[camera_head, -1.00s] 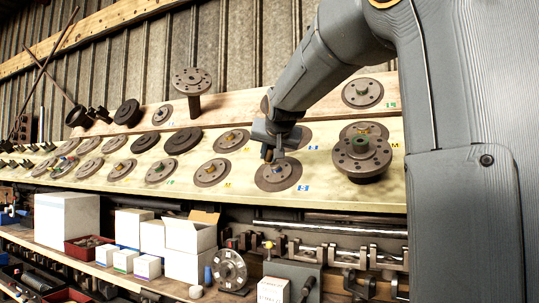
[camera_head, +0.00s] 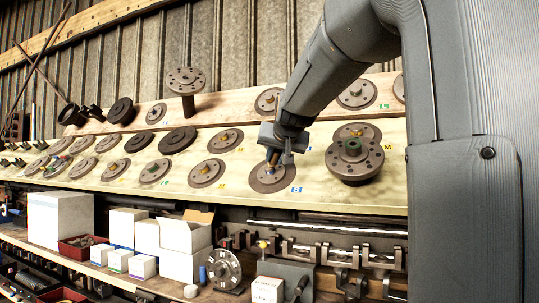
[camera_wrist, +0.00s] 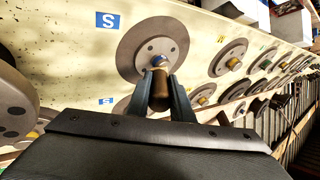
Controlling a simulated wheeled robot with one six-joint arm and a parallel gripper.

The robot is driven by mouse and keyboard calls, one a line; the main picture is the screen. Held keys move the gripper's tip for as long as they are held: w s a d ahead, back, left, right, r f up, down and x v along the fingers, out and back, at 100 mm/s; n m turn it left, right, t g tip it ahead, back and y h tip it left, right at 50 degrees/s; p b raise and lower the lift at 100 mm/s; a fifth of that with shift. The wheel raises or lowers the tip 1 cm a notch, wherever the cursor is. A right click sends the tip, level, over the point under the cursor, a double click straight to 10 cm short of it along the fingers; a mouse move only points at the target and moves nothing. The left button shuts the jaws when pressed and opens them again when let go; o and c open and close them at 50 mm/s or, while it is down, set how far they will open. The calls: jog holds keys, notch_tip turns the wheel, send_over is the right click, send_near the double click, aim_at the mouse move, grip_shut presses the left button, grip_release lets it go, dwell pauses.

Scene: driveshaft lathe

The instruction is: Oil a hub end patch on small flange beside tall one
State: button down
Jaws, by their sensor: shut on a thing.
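The small flange (camera_head: 262,182) with the blue S label is a flat grey-brown disc with bolt holes, lying on the pale board. It also fills the upper middle of the wrist view (camera_wrist: 135,45). The tall flange (camera_head: 354,163), with a green-topped hub, stands to its right in the head view. My gripper (camera_head: 279,157) is just above the small flange. In the wrist view my gripper (camera_wrist: 161,88) is shut on a brown, rounded piece (camera_wrist: 160,93). Its lighter tip overlaps the flange's hub, which is largely hidden; I cannot tell whether they touch.
More flanges with M and other labels (camera_head: 208,172) lie on the board to the left and behind. Another tall flange (camera_head: 186,80) stands at the back. Below the board are a shelf with white boxes (camera_head: 185,235) and a crankshaft (camera_head: 330,254).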

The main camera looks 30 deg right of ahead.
jog(key=shift+d, duration=0.1)
jog(key=shift+w+a+b, duration=0.3)
jog(key=shift+w+a, duration=0.3)
jog(key=shift+w, duration=0.2)
jog(key=shift+w+a+b, duration=0.3)
jog(key=shift+w+a, duration=0.3)
jog(key=shift+w, duration=0.15)
jog(key=shift+s+a+r+b, duration=0.1)
jog(key=shift+s+a+r, duration=0.4)
jog(key=shift+r, duration=0.2)
jog(key=shift+s+a+r+b, duration=0.1)
jog(key=shift+s+a+r, duration=0.25)
jog(key=shift+a+r, duration=0.3)
jog(key=shift+s+a+r+b, duration=0.1)
jog(key=shift+s+a+r, duration=0.4)
jog(key=shift+r, duration=0.25)
jog(key=shift+s+a+r, duration=0.3)
jog(key=shift+a+r, duration=0.15)
jog(key=shift+r, duration=0.1)
jog(key=shift+s+a+r, duration=0.3)
jog(key=shift+a+r, duration=0.1)
jog(key=shift+r, duration=0.1)
